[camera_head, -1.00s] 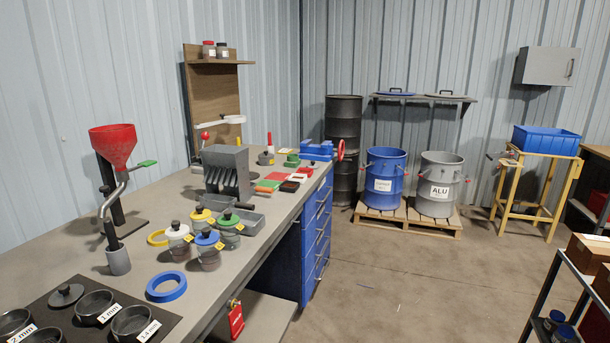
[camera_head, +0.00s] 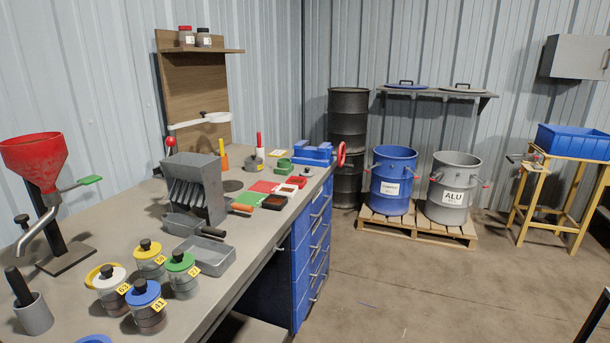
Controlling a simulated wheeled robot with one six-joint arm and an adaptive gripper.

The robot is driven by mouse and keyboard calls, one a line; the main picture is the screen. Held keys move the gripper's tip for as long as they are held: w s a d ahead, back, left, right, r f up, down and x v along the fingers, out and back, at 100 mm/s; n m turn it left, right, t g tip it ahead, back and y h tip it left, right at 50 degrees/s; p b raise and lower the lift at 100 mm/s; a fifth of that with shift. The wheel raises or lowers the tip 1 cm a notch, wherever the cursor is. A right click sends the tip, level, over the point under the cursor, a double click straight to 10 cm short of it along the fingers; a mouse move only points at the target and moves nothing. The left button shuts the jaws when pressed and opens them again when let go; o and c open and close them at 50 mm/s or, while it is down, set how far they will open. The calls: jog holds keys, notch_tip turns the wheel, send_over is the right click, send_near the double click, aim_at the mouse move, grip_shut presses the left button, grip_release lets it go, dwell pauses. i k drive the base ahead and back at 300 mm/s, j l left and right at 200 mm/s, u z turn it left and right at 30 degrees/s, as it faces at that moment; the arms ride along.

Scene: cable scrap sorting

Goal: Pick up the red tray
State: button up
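A small red tray (camera_head: 296,181) sits near the right edge of the grey workbench (camera_head: 200,322), in front of the blue vise (camera_head: 312,154). A flat red piece (camera_head: 263,187), like a mat, lies just left of it. My gripper and arm are not in this view.
A grey slotted box (camera_head: 196,188), lidded jars (camera_head: 148,302) and a grey open tray (camera_head: 206,258) stand on the bench before the red tray. A red funnel (camera_head: 34,158) is at the left. Blue drawers (camera_head: 312,250) form the bench's right side. The floor (camera_head: 390,290) right of it is clear.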

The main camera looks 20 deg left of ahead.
aim_at(300, 181)
jog(key=i+j, duration=0.1)
jog(key=i, duration=2.1)
jog(key=i+u, duration=0.25)
jog(key=u, duration=0.15)
jog(key=i+u, duration=0.25)
jog(key=u, duration=0.15)
jog(key=i+l+u, duration=0.2)
jog(key=u, duration=1.4)
jog(key=i+l, duration=0.05)
